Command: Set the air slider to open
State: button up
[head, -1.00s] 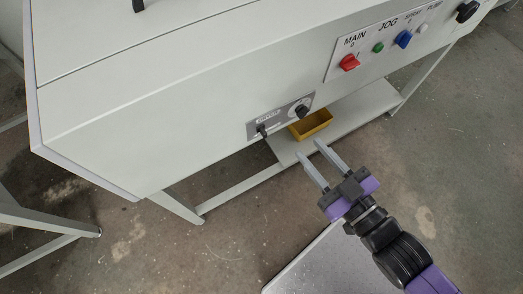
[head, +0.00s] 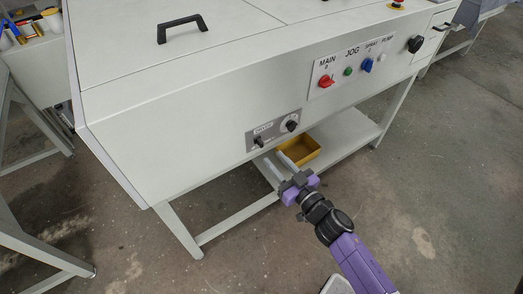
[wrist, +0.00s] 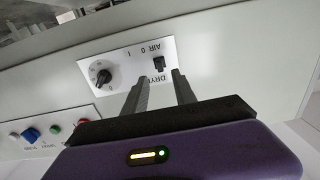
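The air slider is a small black knob (head: 258,141) on the left of the grey dryer panel (head: 273,138), on the machine's front. In the wrist view, where the lettering is upside down, the slider (wrist: 158,65) shows near the "AIR 0 1" marking on the panel (wrist: 128,62). I cannot tell its setting. My gripper (head: 274,160) is open and empty, just below and in front of the panel. In the wrist view the slider lies in line with the gap between the two fingertips (wrist: 159,77); contact cannot be made out.
A black round dial (head: 292,126) sits right of the slider, and it is left of it in the wrist view (wrist: 103,74). A red switch (head: 326,81), green button (head: 348,71) and blue switch (head: 367,65) are farther right. A yellow bin (head: 301,150) is on the shelf below.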

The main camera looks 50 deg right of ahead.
aim_at(262, 145)
jog(key=x, duration=0.7)
jog(key=shift+w+p, duration=0.15)
jog(key=shift+p, duration=0.15)
grip_shut()
dwell(1.1)
